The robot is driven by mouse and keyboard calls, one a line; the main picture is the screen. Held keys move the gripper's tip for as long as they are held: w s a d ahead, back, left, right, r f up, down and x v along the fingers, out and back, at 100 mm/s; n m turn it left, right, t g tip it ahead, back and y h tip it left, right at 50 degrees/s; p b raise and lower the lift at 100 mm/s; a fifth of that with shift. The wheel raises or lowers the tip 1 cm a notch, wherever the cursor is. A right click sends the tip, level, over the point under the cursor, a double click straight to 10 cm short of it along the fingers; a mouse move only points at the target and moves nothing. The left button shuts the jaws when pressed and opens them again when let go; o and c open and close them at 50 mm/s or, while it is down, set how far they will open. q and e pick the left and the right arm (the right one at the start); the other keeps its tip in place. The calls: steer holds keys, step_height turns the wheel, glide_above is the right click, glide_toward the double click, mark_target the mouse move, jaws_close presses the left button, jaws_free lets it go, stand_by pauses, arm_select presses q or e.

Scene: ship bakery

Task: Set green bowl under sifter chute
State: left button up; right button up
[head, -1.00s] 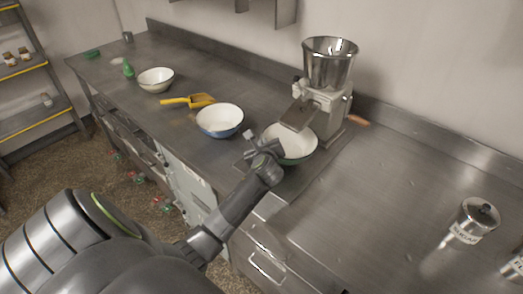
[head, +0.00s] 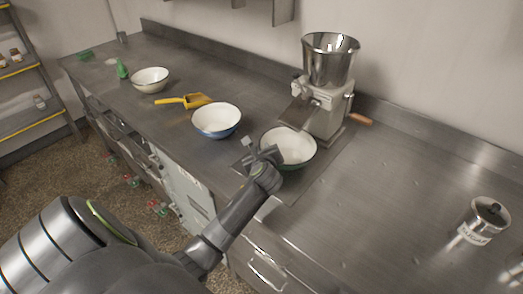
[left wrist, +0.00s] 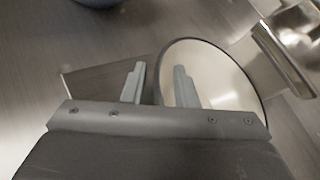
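The green bowl (head: 291,148), white inside with a green outside, stands upright on the counter at the foot of the sifter (head: 328,105). The sifter's sloping metal chute (head: 296,111) ends just above the bowl's far side in the head view. My left gripper (head: 260,152) is at the bowl's near-left rim. Its fingers (left wrist: 160,87) stand apart, one outside the bowl (left wrist: 225,75) and one over its inside, with the rim between them. My right gripper is not in view.
A blue bowl (head: 217,119), a yellow scoop (head: 185,101) and a cream bowl (head: 151,79) stand farther left on the counter. A labelled metal canister (head: 484,220) stands at the right. The counter between the sifter and the canister is clear.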

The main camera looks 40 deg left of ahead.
arm_select(q)
steer(key=shift+r, duration=0.2)
steer(key=shift+s+d, duration=0.15)
steer(key=shift+d, duration=0.05)
steer(key=b+v, duration=0.1)
steer(key=v, duration=1)
steer(key=shift+s+r, duration=0.2)
steer(key=shift+d, duration=0.15)
